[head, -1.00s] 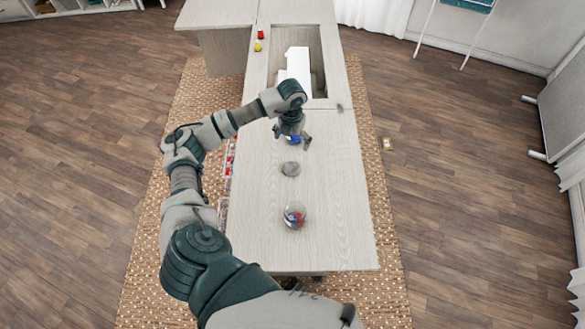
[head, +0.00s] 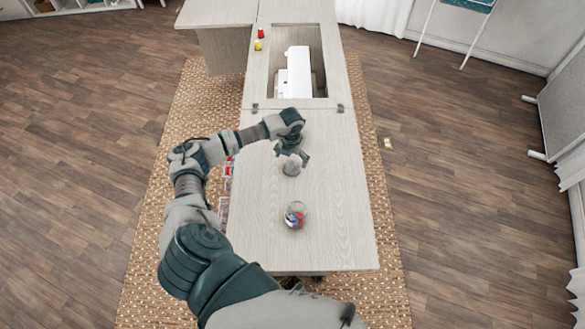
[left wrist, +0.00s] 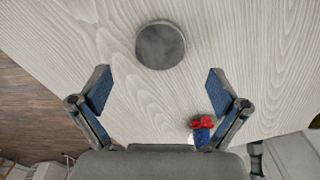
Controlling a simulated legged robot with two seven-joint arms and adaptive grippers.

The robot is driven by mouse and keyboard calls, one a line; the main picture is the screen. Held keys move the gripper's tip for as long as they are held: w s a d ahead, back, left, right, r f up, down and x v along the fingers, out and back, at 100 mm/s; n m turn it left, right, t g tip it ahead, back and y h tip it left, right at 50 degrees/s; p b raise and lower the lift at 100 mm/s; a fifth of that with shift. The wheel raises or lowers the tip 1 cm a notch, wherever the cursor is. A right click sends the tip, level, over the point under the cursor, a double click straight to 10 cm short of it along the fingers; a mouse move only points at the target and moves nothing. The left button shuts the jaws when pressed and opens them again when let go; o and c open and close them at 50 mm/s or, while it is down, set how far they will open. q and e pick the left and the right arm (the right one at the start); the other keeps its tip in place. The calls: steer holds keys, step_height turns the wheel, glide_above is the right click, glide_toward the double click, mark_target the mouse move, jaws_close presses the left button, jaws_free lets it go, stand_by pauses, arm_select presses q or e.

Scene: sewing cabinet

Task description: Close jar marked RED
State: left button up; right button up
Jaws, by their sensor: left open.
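The clear round jar (head: 295,215) stands open on the near half of the table, with red and blue items inside; no marking is readable. A grey round lid (head: 291,169) lies flat on the table beyond the jar, apart from it. It shows whole in the left wrist view (left wrist: 160,45). My left gripper (head: 292,158) is open and empty, above the table at the lid's far side. In the left wrist view the lid is ahead of the spread fingertips (left wrist: 160,74), not between them. My right gripper is not in view.
A small red and blue object (left wrist: 203,126) lies by one finger in the left wrist view. A white sewing machine (head: 299,72) sits in the table's recess. Red (head: 261,33) and yellow (head: 258,45) spools stand far left. The table's right side is clear.

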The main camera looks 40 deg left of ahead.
mark_target(291, 167)
arm_select(q)
steer(key=f, duration=0.5)
steer(key=shift+a+f, duration=0.2)
steer(key=shift+d+r, duration=0.1)
steer(key=shift+d, duration=0.15)
steer(key=shift+a, duration=0.2)
steer(key=c, duration=0.8)
